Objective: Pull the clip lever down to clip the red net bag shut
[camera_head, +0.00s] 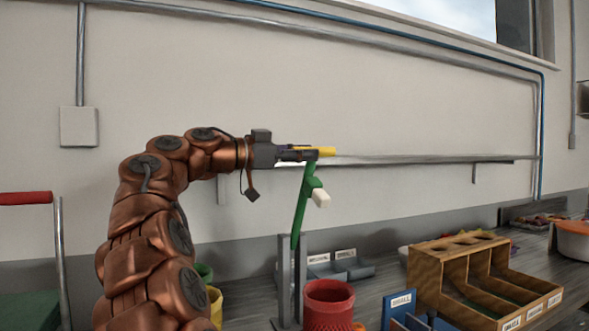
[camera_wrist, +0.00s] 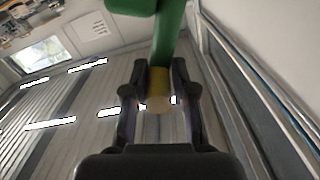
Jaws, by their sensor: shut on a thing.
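The clip lever is a green arm (camera_head: 302,205) with a yellow handle (camera_head: 328,152) at its top end. It stands nearly upright on grey posts (camera_head: 283,285), with a pale block (camera_head: 321,198) on its side. My gripper (camera_head: 316,153) is shut on the yellow handle. In the wrist view the handle (camera_wrist: 158,88) sits between my two dark fingers, and the green arm (camera_wrist: 170,35) runs up from it. The red net bag (camera_head: 327,304) is below the lever, beside the posts; its lower part is cut off by the picture edge.
A wooden bin rack (camera_head: 425,270) with labelled slots stands to the right on the bench. Blue label boards (camera_head: 400,306) and grey trays (camera_head: 340,268) are near the bag. Green and yellow containers (camera_head: 215,302) show beside my arm. The air around the handle is clear.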

